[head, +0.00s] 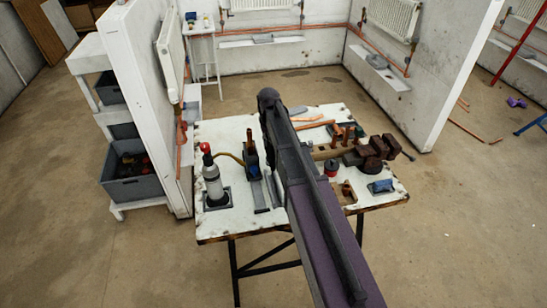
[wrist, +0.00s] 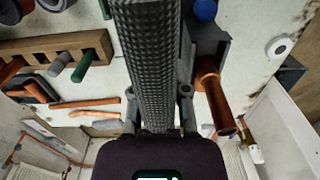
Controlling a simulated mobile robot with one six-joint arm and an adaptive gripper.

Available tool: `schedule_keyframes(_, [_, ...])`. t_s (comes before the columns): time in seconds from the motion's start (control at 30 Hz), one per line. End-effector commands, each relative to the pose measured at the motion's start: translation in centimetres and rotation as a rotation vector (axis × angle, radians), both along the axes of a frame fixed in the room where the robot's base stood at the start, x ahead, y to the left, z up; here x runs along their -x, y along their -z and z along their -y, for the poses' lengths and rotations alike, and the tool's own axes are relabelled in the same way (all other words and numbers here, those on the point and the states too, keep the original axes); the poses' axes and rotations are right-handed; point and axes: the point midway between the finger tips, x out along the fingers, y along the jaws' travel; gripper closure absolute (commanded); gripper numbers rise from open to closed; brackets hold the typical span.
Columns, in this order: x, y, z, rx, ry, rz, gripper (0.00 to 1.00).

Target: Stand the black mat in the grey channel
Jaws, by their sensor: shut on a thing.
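The black mat (wrist: 150,60) is a long dark strip with a textured face. In the wrist view it runs from the top edge down to my gripper (wrist: 157,110), which is shut on it. In the head view my arm hides the mat and the gripper's fingertips. The grey channel (head: 259,195) appears to be the narrow grey strip lying on the white bench, just left of my arm. In the wrist view I cannot tell the channel apart from the grey parts behind the mat, nor whether the mat touches it.
The white bench (head: 228,222) carries a torch bottle (head: 213,182) at left, a dark upright tool (head: 252,160) beside the channel, and dark brown blocks (head: 375,147) at right. The wrist view shows a wooden rack (wrist: 35,58) and a copper pipe (wrist: 214,95) close to the mat.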

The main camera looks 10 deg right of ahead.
Motion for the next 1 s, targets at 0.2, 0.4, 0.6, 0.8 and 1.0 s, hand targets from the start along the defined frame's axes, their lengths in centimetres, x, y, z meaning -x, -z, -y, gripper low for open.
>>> schedule_keyframes(0.2, [4.7, 0.2, -0.1, -0.001, -0.001, 0.0, 1.0])
schedule_keyframes(0.4, [7.7, 0.3, -0.2, -0.001, -0.001, 0.0, 1.0])
schedule_keyframes(0.6, [8.5, 0.3, -0.2, -0.001, -0.002, 0.0, 1.0])
schedule_keyframes(0.8, [8.5, 0.3, -0.3, -0.001, -0.002, 0.0, 1.0])
schedule_keyframes(1.0, [8.4, 0.4, -0.3, -0.001, -0.002, 0.0, 1.0])
